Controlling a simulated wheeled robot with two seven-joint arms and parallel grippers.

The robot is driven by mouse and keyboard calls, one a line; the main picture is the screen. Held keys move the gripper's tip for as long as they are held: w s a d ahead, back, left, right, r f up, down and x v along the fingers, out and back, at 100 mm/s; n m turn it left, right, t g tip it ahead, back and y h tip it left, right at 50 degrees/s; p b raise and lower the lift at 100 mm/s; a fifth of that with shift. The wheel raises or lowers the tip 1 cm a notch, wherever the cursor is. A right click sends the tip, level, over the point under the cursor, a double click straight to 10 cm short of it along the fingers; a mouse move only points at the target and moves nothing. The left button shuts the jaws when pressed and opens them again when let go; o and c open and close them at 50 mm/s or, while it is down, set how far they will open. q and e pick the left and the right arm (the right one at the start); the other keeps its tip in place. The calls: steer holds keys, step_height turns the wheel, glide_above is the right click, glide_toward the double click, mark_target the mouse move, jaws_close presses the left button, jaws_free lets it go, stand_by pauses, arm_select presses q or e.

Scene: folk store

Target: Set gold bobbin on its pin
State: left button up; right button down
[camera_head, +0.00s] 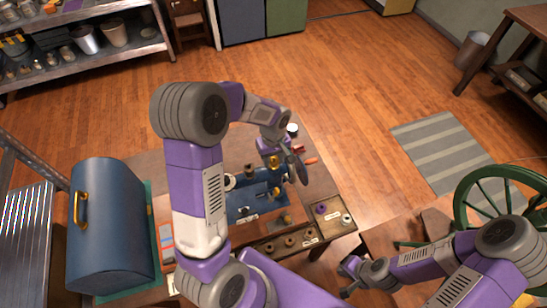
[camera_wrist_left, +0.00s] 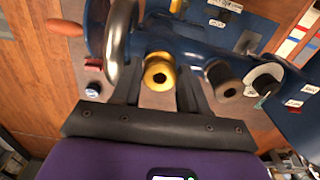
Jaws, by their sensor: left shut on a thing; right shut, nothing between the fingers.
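The gold bobbin (camera_wrist_left: 160,73) is between the fingers of my left gripper (camera_wrist_left: 158,92) in the left wrist view, over the blue sewing machine (camera_wrist_left: 185,45). The gold bobbin (camera_head: 272,162) also shows in the head view below my left gripper (camera_head: 275,150). The gripper is shut on it. A dark bobbin (camera_wrist_left: 222,80) and a white ring-shaped piece (camera_wrist_left: 265,75) are to its right along the machine. I cannot make out an empty pin; the gripper and bobbin may hide it. My right gripper (camera_head: 350,272) is shut and empty, low at the right of the work table.
A silver handwheel (camera_wrist_left: 120,45) is close beside the left finger. A tray (camera_head: 335,228) holds several bobbins, including a purple one (camera_head: 321,208). A blue case (camera_head: 110,225) stands left of my arm. A green spoked wheel (camera_head: 490,200) is at the right.

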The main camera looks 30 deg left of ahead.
arm_select(q)
steer(key=shift+f, duration=0.15)
steer(key=shift+f+b, duration=0.3)
steer(key=shift+b, duration=0.15)
steer(key=o, duration=0.8)
steer(key=shift+o, duration=0.2)
steer(key=shift+r, duration=0.15)
